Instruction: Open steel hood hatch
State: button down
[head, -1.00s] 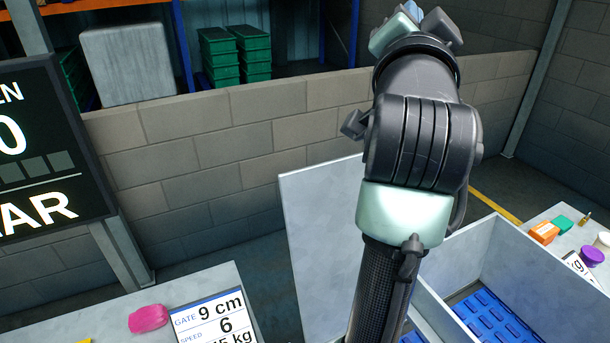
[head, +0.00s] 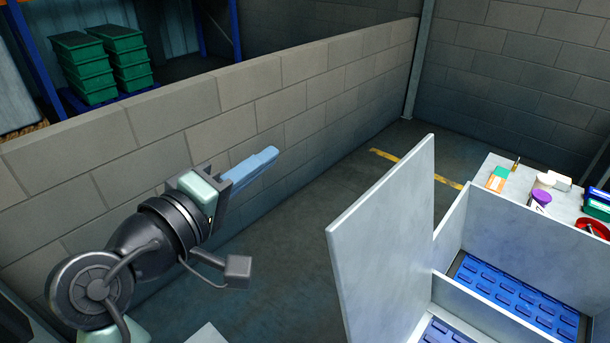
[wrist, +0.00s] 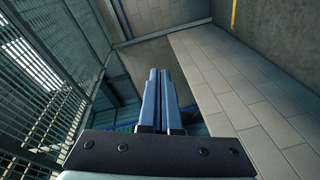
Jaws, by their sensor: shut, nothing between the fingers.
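A pale steel panel (head: 385,240) stands upright, slightly tilted, at the left side of a steel box in the head view. I cannot tell whether this panel is the hood hatch, and no handle shows on it. My gripper (head: 266,158) is left of the panel, well apart from it, with its blue fingers pointing right and slightly up. In the wrist view my gripper (wrist: 160,76) shows its two fingers close together, with nothing held.
The steel box (head: 515,220) has compartments with blue ribbed floors (head: 510,285). Behind it a table (head: 565,207) carries small items and a red bowl (head: 592,230). A block wall (head: 230,130) runs behind my arm. Open floor (head: 330,200) lies between wall and panel.

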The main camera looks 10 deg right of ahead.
jog(key=s+a+f+n+g+h, duration=0.2)
jog(key=s+f+g+h, duration=0.2)
jog(key=s+g+h, duration=0.15)
jog(key=d+r+p, duration=0.1)
jog(key=d+p, duration=0.6)
jog(key=d, duration=0.4)
jog(key=shift+d+r, duration=0.25)
jog(key=shift+r, duration=0.05)
